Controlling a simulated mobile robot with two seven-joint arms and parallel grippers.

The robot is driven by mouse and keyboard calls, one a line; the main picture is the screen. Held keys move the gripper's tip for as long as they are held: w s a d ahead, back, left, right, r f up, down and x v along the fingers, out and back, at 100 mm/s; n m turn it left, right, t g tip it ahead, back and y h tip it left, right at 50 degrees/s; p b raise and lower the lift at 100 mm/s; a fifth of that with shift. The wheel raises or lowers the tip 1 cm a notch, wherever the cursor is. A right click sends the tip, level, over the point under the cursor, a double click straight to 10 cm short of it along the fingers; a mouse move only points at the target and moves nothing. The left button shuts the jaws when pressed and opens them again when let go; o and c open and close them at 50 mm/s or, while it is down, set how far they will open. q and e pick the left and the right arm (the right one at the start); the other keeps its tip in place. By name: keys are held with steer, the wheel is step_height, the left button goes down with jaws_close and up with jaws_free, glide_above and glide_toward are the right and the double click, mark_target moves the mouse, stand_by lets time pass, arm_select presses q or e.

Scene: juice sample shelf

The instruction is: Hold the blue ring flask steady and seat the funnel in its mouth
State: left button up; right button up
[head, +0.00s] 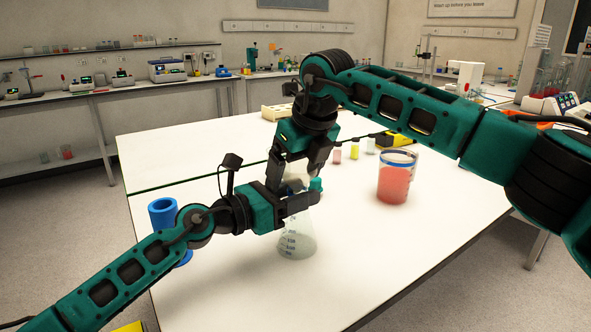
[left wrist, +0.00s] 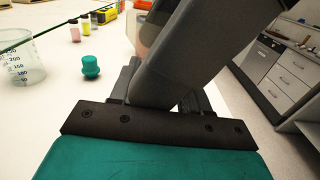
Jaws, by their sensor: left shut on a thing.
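A clear conical flask (head: 297,243) with volume marks stands upright on the white table in the head view, with pale contents low inside. My left gripper (head: 303,203) is shut around its upper part, which it hides along with any blue ring. My right gripper (head: 308,172) points down from above, close over the left gripper and the flask's mouth. A pale patch (head: 296,183) shows between the grippers and may be the funnel; I cannot tell whether it is held or seated. In the left wrist view, dark gripper parts block the flask.
A teal stopper (left wrist: 91,67) stands on the table near a clear graduated vessel (left wrist: 22,62). A beaker of red liquid (head: 396,178) stands to the right, small coloured vials (head: 354,152) behind. A blue cylinder (head: 163,213) is at the left. The table's front right is clear.

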steer(key=shift+o, duration=0.8)
steer(key=shift+r, duration=0.2)
steer(key=v, duration=1.1)
steer(key=shift+r, duration=0.35)
steer(key=shift+s+d, duration=0.1)
steer(key=shift+d, duration=0.05)
arm_select(q)
steer(key=o, duration=1.2)
steer(key=shift+a, duration=0.1)
